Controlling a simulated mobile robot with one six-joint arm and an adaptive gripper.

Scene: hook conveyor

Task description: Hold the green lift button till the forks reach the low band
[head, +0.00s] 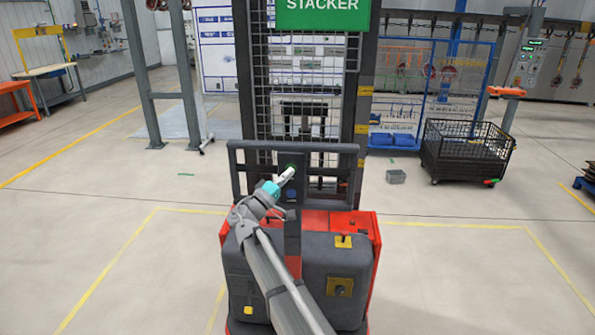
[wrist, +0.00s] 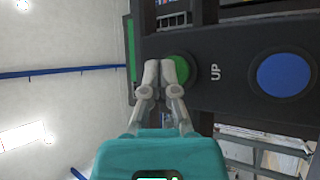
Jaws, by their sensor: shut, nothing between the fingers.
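The stacker (head: 355,258) stands in front of me, with a red and dark grey body and a mesh-covered mast. Its control panel carries a green button (wrist: 184,70) beside the word UP and a blue button (wrist: 285,75); the blue one also shows in the head view (head: 291,194). My gripper (wrist: 159,73) is shut and empty, its fingertips at the green button and covering part of it. Whether they press it I cannot tell. In the head view my gripper (head: 288,175) is at the panel. Yellow bands (head: 361,129) mark the right mast post. The forks are not clearly visible.
A grey post frame (head: 150,85) stands at the left. Yellow lines mark the floor around the stacker, and the floor beside it is clear.

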